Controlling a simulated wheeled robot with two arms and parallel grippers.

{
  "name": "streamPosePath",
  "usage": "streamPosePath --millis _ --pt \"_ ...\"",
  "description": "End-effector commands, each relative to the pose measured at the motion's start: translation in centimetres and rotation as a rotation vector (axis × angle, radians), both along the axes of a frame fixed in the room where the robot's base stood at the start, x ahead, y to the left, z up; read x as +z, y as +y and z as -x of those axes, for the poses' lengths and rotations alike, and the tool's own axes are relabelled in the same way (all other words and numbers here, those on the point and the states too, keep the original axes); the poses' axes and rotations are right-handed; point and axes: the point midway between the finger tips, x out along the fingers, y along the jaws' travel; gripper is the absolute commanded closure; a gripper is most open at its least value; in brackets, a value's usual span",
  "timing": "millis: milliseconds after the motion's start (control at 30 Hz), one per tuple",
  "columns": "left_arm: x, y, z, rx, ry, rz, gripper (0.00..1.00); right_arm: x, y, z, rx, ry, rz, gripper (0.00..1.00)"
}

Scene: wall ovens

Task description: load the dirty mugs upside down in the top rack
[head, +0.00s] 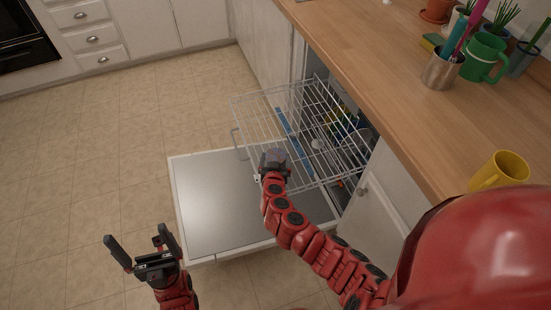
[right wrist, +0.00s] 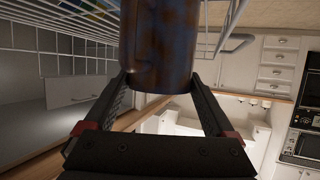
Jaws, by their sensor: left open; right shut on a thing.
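A dark blue mug with brown stains (right wrist: 160,45) is between the fingers of my right gripper (right wrist: 158,82), which is shut on it. In the head view the mug (head: 278,156) is small and dark, at the near left edge of the pulled-out top rack (head: 262,112). I cannot tell whether it is upside down or whether it touches the rack. A yellow mug (head: 500,170) and a green mug (head: 485,58) stand on the counter. My left gripper (head: 138,240) is open and empty, low at the left, apart from the rack.
The dishwasher door (head: 215,205) lies open below the rack. A blue item (head: 293,135) shows at the rack. The wooden counter (head: 385,60) runs along the right, with a metal cup (head: 440,70) and potted plants. The tiled floor (head: 90,150) at left is clear.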

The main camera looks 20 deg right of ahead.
Motion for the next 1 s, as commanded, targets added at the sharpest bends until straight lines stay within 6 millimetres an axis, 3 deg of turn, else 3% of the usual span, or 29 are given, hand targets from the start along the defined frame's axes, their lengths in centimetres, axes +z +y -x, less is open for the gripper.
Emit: streamPosePath --millis 667,700,733,1000 --pt "-1.5 0.0 0.0 0.0 0.0 0.0 0.0 -1.1 0.0 0.0 0.0 -0.001 0.001 0.97" --pt "-1.4 0.0 0.0 0.0 0.0 0.0 0.0 -1.0 0.0 0.0 0.0 -0.001 0.001 0.05" --pt "-1.3 0.0 0.0 0.0 0.0 0.0 0.0 -1.0 0.0 0.0 0.001 -0.001 0.001 0.0" --pt "-1.4 0.0 0.0 0.0 0.0 0.0 0.0 -1.0 0.0 0.1 0.001 0.0 0.0 0.0"
